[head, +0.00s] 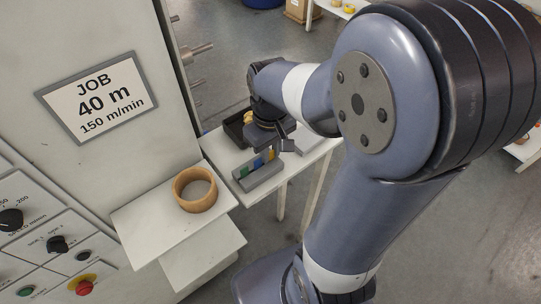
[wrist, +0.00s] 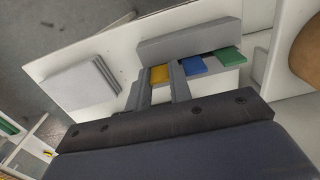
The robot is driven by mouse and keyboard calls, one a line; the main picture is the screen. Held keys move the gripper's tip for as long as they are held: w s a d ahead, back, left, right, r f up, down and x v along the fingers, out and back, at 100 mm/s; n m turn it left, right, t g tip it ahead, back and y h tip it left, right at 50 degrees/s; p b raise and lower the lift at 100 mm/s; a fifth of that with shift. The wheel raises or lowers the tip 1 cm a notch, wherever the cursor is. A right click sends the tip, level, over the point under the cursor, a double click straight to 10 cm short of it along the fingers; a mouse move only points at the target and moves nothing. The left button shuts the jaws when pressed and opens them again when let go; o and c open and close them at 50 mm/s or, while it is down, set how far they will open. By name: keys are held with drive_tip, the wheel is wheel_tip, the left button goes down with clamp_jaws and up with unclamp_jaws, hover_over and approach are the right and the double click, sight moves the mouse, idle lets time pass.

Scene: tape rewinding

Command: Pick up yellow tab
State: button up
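The yellow tab (wrist: 160,74) sits in a grey holder (wrist: 190,40), left of a blue tab (wrist: 194,66) and a green tab (wrist: 229,57) in the wrist view. My gripper (wrist: 156,79) is open, with one finger on each side of the yellow tab. The right finger looks close to its edge; I cannot tell whether it touches. In the head view my gripper (head: 277,149) is over the far end of the holder (head: 262,176), and the blue tab (head: 257,162) and green tab (head: 243,171) show beside it.
The holder stands on a small white table (head: 222,150). A dark tray (head: 236,128) lies behind it. A grey stack of sheets (wrist: 80,84) lies to the left in the wrist view. A brown ring (head: 195,189) rests on the machine's shelf (head: 150,222), near the control panel (head: 45,245).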

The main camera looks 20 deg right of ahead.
clamp_jaws()
drive_tip(key=shift+r, duration=0.15)
